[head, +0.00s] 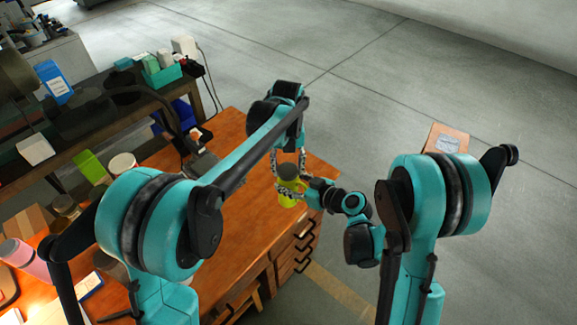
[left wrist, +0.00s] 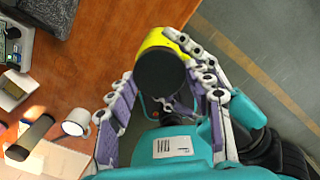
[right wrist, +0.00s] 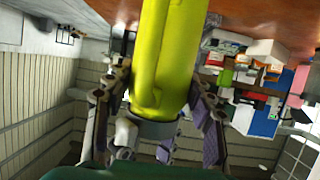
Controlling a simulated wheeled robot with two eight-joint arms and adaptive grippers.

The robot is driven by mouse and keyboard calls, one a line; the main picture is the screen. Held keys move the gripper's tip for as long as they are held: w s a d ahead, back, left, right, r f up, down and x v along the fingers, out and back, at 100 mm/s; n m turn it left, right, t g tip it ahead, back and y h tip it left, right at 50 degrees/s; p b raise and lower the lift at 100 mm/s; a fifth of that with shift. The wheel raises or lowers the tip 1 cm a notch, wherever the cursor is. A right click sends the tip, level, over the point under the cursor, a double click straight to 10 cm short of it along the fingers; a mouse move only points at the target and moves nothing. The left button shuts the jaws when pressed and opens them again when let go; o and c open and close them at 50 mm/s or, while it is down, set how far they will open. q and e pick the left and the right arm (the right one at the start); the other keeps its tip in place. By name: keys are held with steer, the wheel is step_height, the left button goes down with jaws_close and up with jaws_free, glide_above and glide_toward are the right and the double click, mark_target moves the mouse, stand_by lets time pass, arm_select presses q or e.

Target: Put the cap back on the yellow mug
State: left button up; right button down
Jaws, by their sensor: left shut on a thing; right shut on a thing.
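The yellow mug (head: 287,202) is held above the front corner of the wooden bench in the head view. It fills the middle of the right wrist view (right wrist: 165,50). My right gripper (head: 293,191) is shut on its side. The dark grey cap (head: 288,172) is at the mug's top end; it faces the camera in the left wrist view (left wrist: 160,74). My left gripper (head: 289,166) reaches down from above, shut on the cap. In the right wrist view the cap (right wrist: 155,128) meets the mug's end. I cannot tell whether it is fully seated.
The wooden bench top (head: 245,205) is mostly clear around the grippers. A white mug (left wrist: 76,122) and other small items lie on it to the left. A dark shelf bench (head: 110,115) stands behind. Open floor lies to the right.

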arm_select(q)
steer(key=m, duration=0.2)
steer(key=shift+a+m, duration=0.1)
steer(key=shift+m, duration=0.3)
steer(key=o, duration=1.1)
steer(key=shift+c, duration=0.2)
steer(key=shift+r, duration=2.25)
steer(key=shift+c, duration=0.3)
